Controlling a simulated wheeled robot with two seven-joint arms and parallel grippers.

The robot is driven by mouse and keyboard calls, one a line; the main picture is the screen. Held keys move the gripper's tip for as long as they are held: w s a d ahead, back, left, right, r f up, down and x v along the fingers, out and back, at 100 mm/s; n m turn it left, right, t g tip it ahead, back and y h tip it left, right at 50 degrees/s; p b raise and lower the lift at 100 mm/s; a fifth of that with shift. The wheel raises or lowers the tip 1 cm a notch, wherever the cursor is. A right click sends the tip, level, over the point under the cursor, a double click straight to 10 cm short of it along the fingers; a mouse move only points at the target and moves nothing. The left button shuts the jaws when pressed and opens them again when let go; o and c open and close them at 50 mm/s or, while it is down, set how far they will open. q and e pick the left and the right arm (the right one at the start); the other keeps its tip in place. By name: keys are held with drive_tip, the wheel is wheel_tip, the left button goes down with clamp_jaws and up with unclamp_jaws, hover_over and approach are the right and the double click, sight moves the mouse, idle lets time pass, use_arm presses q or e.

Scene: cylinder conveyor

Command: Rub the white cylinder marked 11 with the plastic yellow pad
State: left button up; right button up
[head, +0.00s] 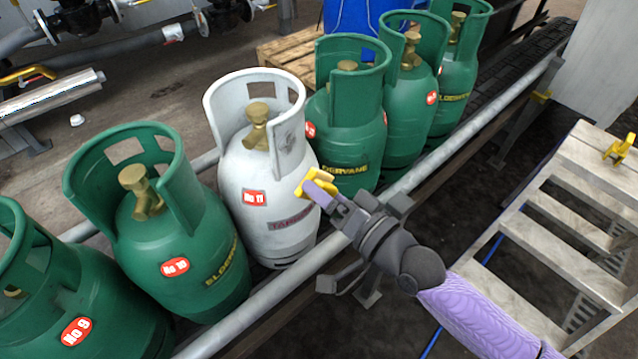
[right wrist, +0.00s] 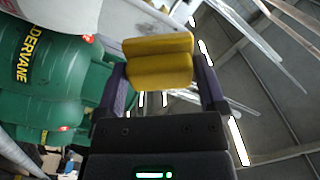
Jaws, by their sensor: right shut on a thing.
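The white cylinder (head: 262,205) with a red "No 11" label stands in the row on the conveyor, in the middle of the head view. My right gripper (head: 318,190) is shut on the yellow pad (head: 305,184), which overlaps the cylinder's right side in the head view. I cannot tell whether the pad touches it. In the right wrist view the yellow pad (right wrist: 160,62) sits between the fingers, and a white surface (right wrist: 135,20) lies just beyond it. My left gripper is not in view.
Green cylinders stand on both sides, one marked No 10 (head: 170,230) to the left and one (head: 350,120) to the right. A grey rail (head: 420,170) runs along the row's front. A step ladder (head: 560,220) stands at right. A wooden pallet (head: 290,55) lies behind.

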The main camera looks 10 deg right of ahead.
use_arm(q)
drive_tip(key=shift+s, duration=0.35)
use_arm(e)
drive_tip(key=shift+w+a, duration=0.2)
drive_tip(key=shift+w, duration=0.05)
drive_tip(key=b+x, duration=0.1)
drive_tip(key=x, duration=0.5)
drive_tip(key=shift+w+a, duration=0.15)
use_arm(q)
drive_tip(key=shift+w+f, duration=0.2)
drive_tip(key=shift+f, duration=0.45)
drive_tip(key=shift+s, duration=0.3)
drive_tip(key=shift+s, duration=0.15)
use_arm(e)
drive_tip(key=shift+w+a, duration=0.15)
use_arm(q)
drive_tip(key=shift+b, duration=0.35)
use_arm(e)
drive_tip(key=shift+w+a, duration=0.15)
drive_tip(key=shift+w, duration=0.05)
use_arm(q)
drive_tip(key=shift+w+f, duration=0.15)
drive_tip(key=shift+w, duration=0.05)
use_arm(e)
drive_tip(key=shift+w, duration=0.15)
